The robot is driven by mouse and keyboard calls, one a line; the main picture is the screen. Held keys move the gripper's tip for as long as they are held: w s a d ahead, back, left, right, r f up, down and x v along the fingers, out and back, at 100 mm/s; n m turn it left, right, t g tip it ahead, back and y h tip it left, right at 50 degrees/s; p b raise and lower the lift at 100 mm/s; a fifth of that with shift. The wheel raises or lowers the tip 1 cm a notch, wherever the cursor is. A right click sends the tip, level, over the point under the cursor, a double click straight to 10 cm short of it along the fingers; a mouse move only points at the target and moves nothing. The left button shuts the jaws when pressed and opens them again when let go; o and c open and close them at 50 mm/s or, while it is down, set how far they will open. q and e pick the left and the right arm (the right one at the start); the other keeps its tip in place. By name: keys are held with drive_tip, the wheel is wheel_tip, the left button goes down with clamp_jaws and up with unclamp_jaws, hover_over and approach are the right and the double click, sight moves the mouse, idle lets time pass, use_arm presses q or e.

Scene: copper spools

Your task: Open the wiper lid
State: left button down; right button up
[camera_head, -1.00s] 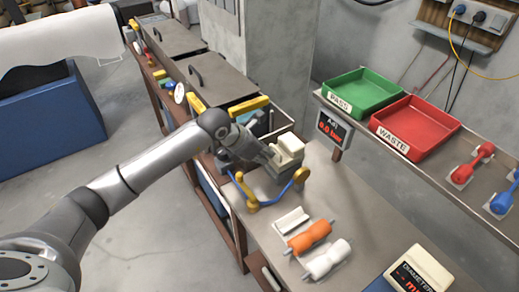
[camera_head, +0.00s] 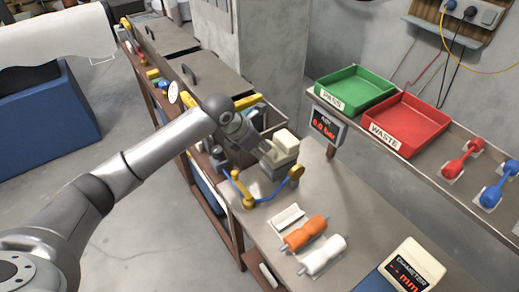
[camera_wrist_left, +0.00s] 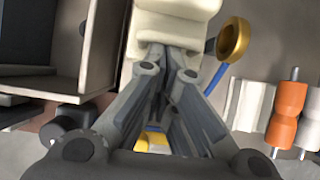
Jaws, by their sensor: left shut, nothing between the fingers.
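The wiper is a cream, block-shaped piece (camera_head: 284,147) on the metal bench, with a blue wire and yellow guide rollers in front of it. My left gripper (camera_head: 268,155) is at the near left side of the cream block. In the left wrist view the cream block (camera_wrist_left: 172,22) lies straight ahead of the fingertips (camera_wrist_left: 166,62), which are close together with nothing between them. The fingertips seem to touch or nearly touch the block's edge; I cannot tell which. I cannot make out whether the lid is raised. My right gripper is out of view.
An orange spool (camera_head: 304,232), a white spool (camera_head: 323,254) and a white holder (camera_head: 288,218) lie nearer on the bench. Green (camera_head: 356,87) and red (camera_head: 408,122) trays stand on the right shelf. A grey box lies left of the gripper.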

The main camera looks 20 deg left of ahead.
sight(271, 143)
use_arm(q)
drive_tip(key=r, duration=0.1)
drive_tip(key=w+d+r+g+y, duration=0.1)
drive_tip(key=w+r+g, duration=0.1)
drive_tip(key=shift+w+d+r+y, duration=0.1)
drive_tip(key=shift+d+r+y, duration=0.05)
drive_tip(key=shift+d+y, duration=0.25)
drive_tip(key=shift+w+d+r, duration=0.15)
drive_tip(key=shift+w, duration=0.15)
drive_tip(key=w+d+r+b, duration=0.1)
drive_tip(key=w+b, duration=0.1)
drive_tip(key=shift+w+d+r+b, duration=0.1)
drive_tip(key=shift+d+r+b, duration=0.25)
drive_tip(key=shift+r+b, duration=0.05)
drive_tip(key=shift+w+d+r+b, duration=0.4)
drive_tip(key=shift+w+d+b, duration=0.15)
drive_tip(key=shift+w+d, duration=0.25)
drive_tip(key=shift+a+r, duration=0.1)
